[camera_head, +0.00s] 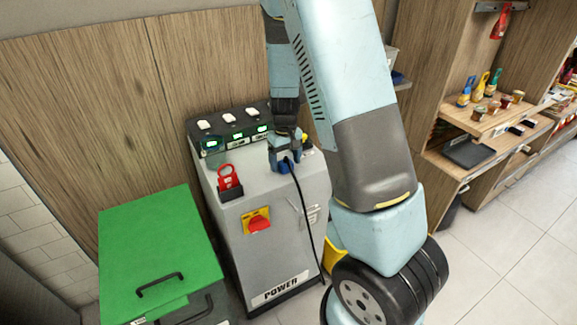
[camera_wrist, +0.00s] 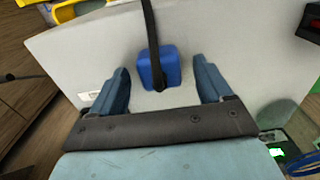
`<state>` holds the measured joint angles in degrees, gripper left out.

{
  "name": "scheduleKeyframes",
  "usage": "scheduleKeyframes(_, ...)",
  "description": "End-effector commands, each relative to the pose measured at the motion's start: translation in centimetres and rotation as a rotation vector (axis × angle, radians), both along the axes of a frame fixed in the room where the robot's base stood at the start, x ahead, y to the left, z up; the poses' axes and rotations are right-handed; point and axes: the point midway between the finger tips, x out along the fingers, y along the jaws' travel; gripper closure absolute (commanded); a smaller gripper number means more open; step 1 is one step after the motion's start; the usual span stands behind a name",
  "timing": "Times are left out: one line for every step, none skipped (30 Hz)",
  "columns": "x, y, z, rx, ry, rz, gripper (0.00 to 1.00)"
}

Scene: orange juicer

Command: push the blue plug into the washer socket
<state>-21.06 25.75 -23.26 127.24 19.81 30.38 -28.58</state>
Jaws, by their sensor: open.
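The blue plug (camera_wrist: 170,62) is a small block with a black cable (camera_wrist: 148,22) attached. In the wrist view it is at the pale grey top of the cabinet, between my gripper's two separated fingers (camera_wrist: 160,72), with a visible gap on each side. In the head view my gripper (camera_head: 285,154) points down at the top of the grey POWER cabinet (camera_head: 260,195), around the plug (camera_head: 285,166). The cable hangs down the cabinet front. My gripper is open. No socket opening shows, and I cannot tell whether the plug is seated in one.
A switch panel (camera_head: 233,131) with green lights stands along the cabinet's back. A red lockout tag (camera_head: 228,181) and a red knob on yellow (camera_head: 257,221) are on the cabinet. A green-topped unit (camera_head: 160,245) stands left. Wooden shelves (camera_head: 480,120) are right, with clear floor before them.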

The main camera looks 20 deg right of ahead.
Motion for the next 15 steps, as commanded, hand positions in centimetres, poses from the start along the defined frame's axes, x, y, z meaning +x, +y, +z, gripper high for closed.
scheduleKeyframes(-0.02,-0.04,-0.5,0.0,0.001,-0.001,0.21)
scheduleKeyframes(-0.02,-0.02,-0.71,0.0,0.001,-0.001,0.21)
scheduleKeyframes(-0.02,-0.02,-0.94,0.0,0.001,0.0,0.21)
scheduleKeyframes(-0.02,-0.02,-1.06,0.0,0.001,0.0,0.21)
scheduleKeyframes(-0.01,-0.02,-1.14,0.0,0.001,0.0,0.21)
scheduleKeyframes(0.0,-0.02,-1.19,0.0,0.0,0.0,0.21)
scheduleKeyframes(0.01,-0.02,-1.2,0.0,0.0,0.0,0.21)
scheduleKeyframes(0.01,-0.03,-1.19,0.0,0.0,0.0,0.21)
scheduleKeyframes(0.01,-0.02,-1.18,0.0,-0.001,0.0,0.21)
scheduleKeyframes(0.01,-0.02,-1.17,0.0,-0.001,0.0,0.21)
scheduleKeyframes(0.01,-0.02,-1.17,0.0,-0.001,0.0,0.21)
scheduleKeyframes(0.01,-0.02,-1.17,0.0,-0.001,0.0,0.21)
scheduleKeyframes(0.01,-0.02,-1.16,0.0,-0.001,0.0,0.21)
scheduleKeyframes(0.01,-0.02,-1.16,0.0,-0.001,0.0,0.21)
scheduleKeyframes(0.01,-0.03,-1.16,0.0,-0.001,0.0,0.21)
